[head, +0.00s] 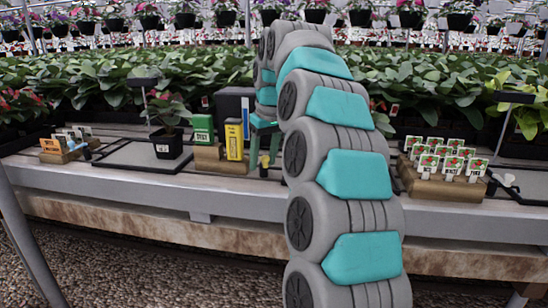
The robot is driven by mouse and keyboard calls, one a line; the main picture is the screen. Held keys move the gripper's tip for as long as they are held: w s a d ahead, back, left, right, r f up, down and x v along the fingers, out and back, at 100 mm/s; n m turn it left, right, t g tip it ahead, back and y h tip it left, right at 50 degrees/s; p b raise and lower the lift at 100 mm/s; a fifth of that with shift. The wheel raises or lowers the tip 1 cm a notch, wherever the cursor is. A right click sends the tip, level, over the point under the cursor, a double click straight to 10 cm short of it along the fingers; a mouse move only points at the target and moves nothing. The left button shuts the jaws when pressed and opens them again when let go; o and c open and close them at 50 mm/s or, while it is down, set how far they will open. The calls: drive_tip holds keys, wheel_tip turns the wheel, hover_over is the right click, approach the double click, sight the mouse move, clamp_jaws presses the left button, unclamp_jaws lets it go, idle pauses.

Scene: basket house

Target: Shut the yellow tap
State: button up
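I cannot make out a yellow tap in the head view; my arm hides part of the bench. The one plainly yellow upright thing is a narrow yellow packet or box (235,140) on the bench, left of my arm. My gripper (264,155) points down just right of that yellow thing, close to the bench top. Its two green fingers stand apart with a gap between them, and I see nothing held. Whether the fingers touch anything is too small to tell.
A green box (202,128) and a brown block (208,158) stand beside the yellow thing. A dark box (228,106) is behind. A potted plant (168,143) stands left; a rack of plant labels (437,187) is right. Leafy plants fill the back.

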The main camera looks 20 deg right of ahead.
drive_tip(key=shift+s+a, duration=0.1)
drive_tip(key=shift+a, duration=0.45)
drive_tip(key=shift+d, duration=0.1)
drive_tip(key=shift+d+r, duration=0.1)
drive_tip(key=shift+d, duration=0.1)
wheel_tip(320, 180, up, 7)
drive_tip(key=p, duration=0.4)
drive_tip(key=shift+p, duration=0.3)
